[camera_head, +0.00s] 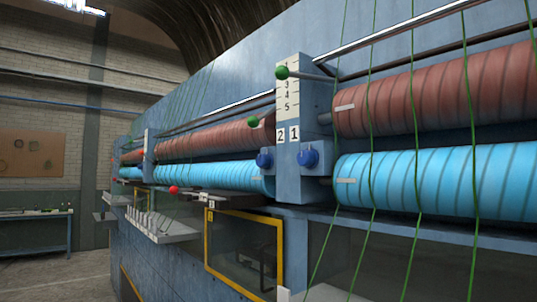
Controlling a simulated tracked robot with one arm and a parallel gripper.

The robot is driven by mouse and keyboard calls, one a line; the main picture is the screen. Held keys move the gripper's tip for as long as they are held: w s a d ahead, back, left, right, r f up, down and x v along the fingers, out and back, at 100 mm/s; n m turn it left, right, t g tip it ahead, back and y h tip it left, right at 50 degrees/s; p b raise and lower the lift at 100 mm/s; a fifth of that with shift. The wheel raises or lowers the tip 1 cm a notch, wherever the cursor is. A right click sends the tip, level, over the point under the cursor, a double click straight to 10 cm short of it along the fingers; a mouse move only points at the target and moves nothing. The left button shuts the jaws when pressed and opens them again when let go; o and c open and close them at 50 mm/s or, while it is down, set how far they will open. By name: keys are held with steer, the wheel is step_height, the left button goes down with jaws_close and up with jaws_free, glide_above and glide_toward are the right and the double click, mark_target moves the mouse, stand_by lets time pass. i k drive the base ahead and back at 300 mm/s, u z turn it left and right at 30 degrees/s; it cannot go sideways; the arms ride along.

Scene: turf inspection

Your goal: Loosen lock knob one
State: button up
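A blue knob (309,156) sits on the face of the grey-blue bracket (301,188), below a label marked 1 (294,134). I take it to be lock knob one. A second blue knob (264,159) sits to its left, on the bracket's left side, below a label marked 2 (281,136). Both knobs are unobstructed, and I cannot tell how tight they are. My gripper is not in view.
A lever with a green ball (282,72) crosses the white number scale (289,100); another green ball (253,121) is lower left. Red rollers (440,93) and blue rollers (435,180) flank the bracket. Green strands (415,130) hang in front at right. A yellow-framed window (244,250) is below.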

mark_target(309, 158)
steer(key=u, duration=0.4)
steer(key=k, duration=1.05)
steer(key=u, duration=0.55)
steer(key=i, duration=0.9)
steer(key=z, duration=0.65)
steer(key=i, duration=1.35)
steer(key=z, duration=0.8)
